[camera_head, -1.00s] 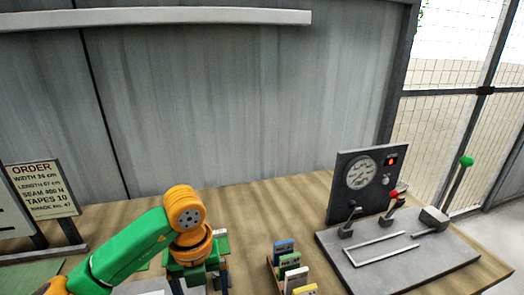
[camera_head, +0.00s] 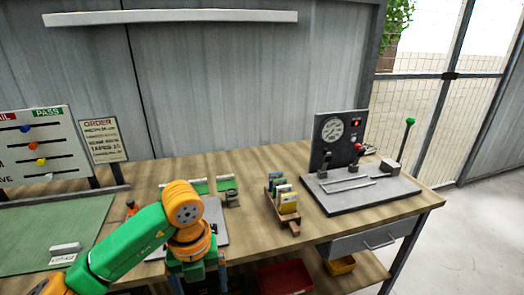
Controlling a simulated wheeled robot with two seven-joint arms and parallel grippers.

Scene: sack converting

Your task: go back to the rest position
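My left arm, green with orange joints, comes in from the lower left. Its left gripper (camera_head: 203,284) points down at the bottom of the picture, in front of the bench's near edge; its fingertips are cut off, so I cannot tell whether it is open or shut. My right gripper is not in view. The wooden bench (camera_head: 262,165) carries a lever console (camera_head: 360,190) with a dial panel (camera_head: 336,138) at the right, and a wooden rack (camera_head: 287,213) of coloured cards near the middle.
A board with coloured sliders (camera_head: 40,142) and an order sign (camera_head: 103,140) stand at the left behind a green mat (camera_head: 45,235). A grey plate (camera_head: 213,213) lies behind my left arm. A red bin (camera_head: 284,277) and a yellow bin (camera_head: 341,265) sit below the bench. Open floor lies at the right.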

